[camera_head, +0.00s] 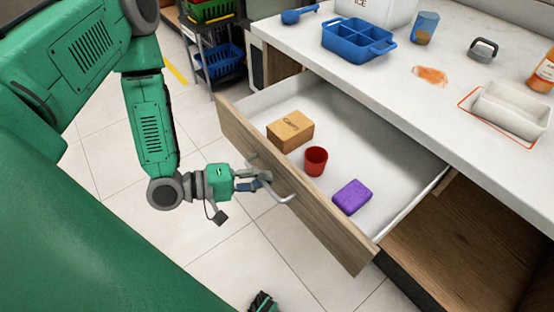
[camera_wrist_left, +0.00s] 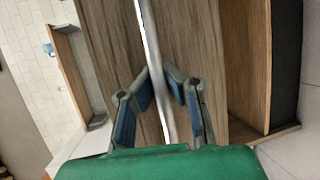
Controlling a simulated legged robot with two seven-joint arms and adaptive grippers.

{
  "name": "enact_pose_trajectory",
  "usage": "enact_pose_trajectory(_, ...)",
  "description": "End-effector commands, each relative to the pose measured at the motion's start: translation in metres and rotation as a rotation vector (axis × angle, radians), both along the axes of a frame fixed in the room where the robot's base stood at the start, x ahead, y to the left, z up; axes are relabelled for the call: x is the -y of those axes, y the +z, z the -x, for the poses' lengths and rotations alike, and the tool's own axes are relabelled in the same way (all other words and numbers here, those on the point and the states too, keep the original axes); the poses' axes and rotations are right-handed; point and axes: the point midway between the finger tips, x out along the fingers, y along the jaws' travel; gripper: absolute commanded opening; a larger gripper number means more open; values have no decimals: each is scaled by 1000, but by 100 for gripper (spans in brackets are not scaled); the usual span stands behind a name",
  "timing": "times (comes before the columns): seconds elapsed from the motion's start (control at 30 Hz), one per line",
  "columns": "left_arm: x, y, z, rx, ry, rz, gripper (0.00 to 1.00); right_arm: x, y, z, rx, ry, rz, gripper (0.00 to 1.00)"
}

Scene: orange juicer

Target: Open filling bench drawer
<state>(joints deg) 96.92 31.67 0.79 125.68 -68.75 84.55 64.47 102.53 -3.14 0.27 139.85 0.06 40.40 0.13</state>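The bench drawer (camera_head: 323,228) has a wooden front and a pale interior, and it stands pulled far out from under the white worktop. A metal bar handle (camera_head: 278,190) runs along its front. My left gripper (camera_head: 264,180) is at the handle. In the left wrist view, the fingers of the left gripper (camera_wrist_left: 160,80) close in from both sides on the handle bar (camera_wrist_left: 153,42). Inside the drawer are a brown box (camera_head: 290,131), a red cup (camera_head: 316,161) and a purple block (camera_head: 352,197). A small dark and green part at the bottom edge may be my right gripper; its fingers cannot be made out.
The worktop (camera_head: 400,95) carries a blue divided tray (camera_head: 358,41), a blue cup (camera_head: 424,28), a white double tray (camera_head: 510,108) and an orange spill (camera_head: 430,75). A dark rack with a blue basket (camera_head: 219,61) stands at the back left. Tiled floor before the drawer is clear.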

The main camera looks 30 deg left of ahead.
Motion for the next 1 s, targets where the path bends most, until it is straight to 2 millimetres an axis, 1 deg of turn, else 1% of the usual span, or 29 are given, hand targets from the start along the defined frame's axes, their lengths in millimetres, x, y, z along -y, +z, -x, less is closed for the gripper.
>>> enact_pose_trajectory(0.03, -5, -1, 1, 2, 10, -5, 0, 0, 1, 0, 0, 0, 0, 40)
enact_pose_trajectory(0.47, -5, 0, 3, 4, 9, -3, 0, 0, 1, 0, 0, 0, 0, 40)
enact_pose_trajectory(0.57, -5, 0, 3, 4, 9, -1, 31, 0, 1, 0, 0, 0, 0, 40)
enact_pose_trajectory(0.87, -3, 1, 5, 2, 3, 0, 31, 0, 1, 0, 0, 0, 0, 40)
enact_pose_trajectory(1.0, -9, 2, 11, 2, 4, -1, 31, 1, 1, 2, 2, 0, -1, 40)
